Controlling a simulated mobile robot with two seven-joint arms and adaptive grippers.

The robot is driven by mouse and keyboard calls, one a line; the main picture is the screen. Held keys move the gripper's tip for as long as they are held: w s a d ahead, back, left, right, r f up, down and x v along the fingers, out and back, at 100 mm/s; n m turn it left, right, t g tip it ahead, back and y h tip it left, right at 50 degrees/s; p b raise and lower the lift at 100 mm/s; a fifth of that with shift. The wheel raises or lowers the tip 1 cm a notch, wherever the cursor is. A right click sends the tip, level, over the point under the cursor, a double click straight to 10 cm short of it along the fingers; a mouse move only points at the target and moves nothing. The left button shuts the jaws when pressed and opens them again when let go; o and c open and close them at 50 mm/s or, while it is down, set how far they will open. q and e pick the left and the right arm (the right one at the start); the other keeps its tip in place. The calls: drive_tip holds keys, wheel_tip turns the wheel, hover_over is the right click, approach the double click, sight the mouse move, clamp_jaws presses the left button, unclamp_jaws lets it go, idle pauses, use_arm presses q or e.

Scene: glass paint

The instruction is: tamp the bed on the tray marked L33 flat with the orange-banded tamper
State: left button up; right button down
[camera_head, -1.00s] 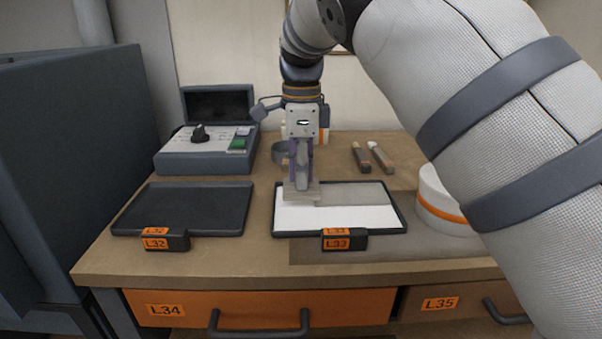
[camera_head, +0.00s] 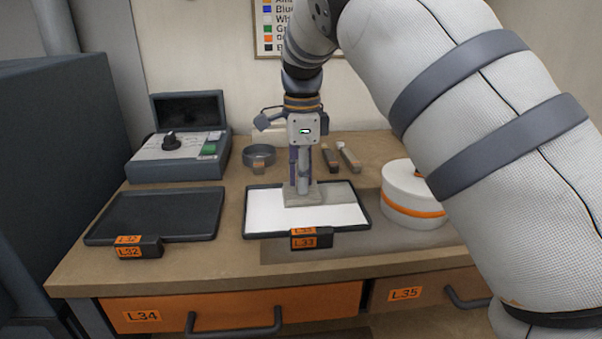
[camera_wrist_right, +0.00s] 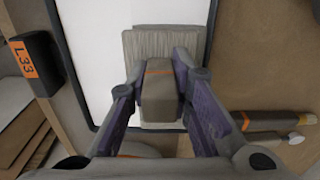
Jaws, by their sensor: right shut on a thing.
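The tray marked L33 (camera_head: 247,236) lies on the bench, black-rimmed, with its label at the near edge. My right gripper (camera_head: 303,168) points down over the middle of the tray, shut on the tamper's handle. The tamper (camera_head: 303,196) stands upright with its flat block at the bed; exact contact is hard to tell. In the right wrist view, the orange-banded handle (camera_wrist_right: 157,88) is between the fingers, with the ridged block (camera_wrist_right: 160,42) beyond. My left gripper is out of view.
An empty black tray marked L32 (camera_head: 155,213) lies to the left. A control box (camera_head: 175,160), a round dish (camera_head: 260,155) and two small tools (camera_head: 340,157) stand behind. A white jar with an orange band (camera_head: 408,187) stands close right. Drawers L34 (camera_head: 235,300) and L35 are below.

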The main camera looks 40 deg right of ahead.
drive_tip(key=shift+f, duration=0.4)
drive_tip(key=shift+f, duration=0.3)
idle(0.5)
drive_tip(key=shift+r, duration=0.1)
drive_tip(key=shift+r, duration=1.1)
drive_tip(key=shift+s+d, duration=0.5)
drive_tip(key=shift+d, duration=0.4)
drive_tip(key=shift+s+d, duration=0.55)
drive_tip(key=shift+d, duration=0.35)
drive_tip(key=shift+s+d, duration=0.5)
drive_tip(key=shift+d, duration=0.4)
drive_tip(key=shift+f, duration=0.1)
drive_tip(key=shift+f, duration=0.8)
